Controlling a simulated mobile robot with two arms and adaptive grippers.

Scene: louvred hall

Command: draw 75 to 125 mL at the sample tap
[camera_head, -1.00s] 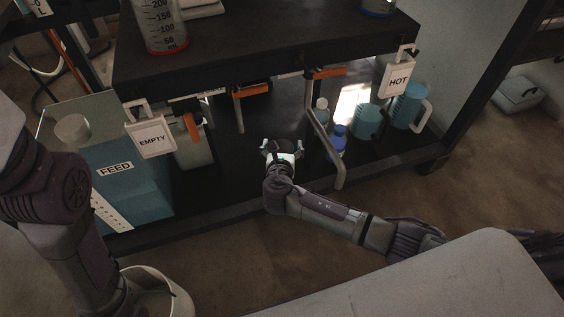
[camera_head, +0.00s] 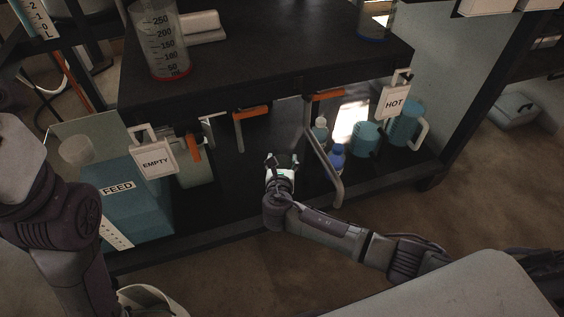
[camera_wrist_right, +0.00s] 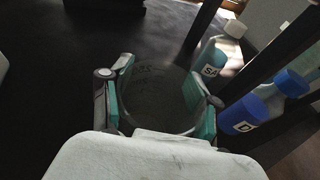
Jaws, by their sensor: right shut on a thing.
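My right gripper (camera_head: 281,160) is under the dark shelf, left of the bent tap spout (camera_head: 322,160). In the right wrist view it (camera_wrist_right: 160,98) is shut on a dark, round, see-through vessel (camera_wrist_right: 158,95), teal pads against both sides. Faint marks show on the vessel; I cannot tell whether it holds liquid. Orange-handled taps (camera_head: 252,112) line the shelf's front edge; another orange handle (camera_head: 325,95) is above the bent spout. I cannot tell which is the sample tap. A graduated beaker (camera_head: 162,45) stands on the shelf. My left gripper is out of view.
A teal FEED tank (camera_head: 145,205) stands at left. EMPTY (camera_head: 155,162) and HOT (camera_head: 394,102) tags hang at the shelf edge.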

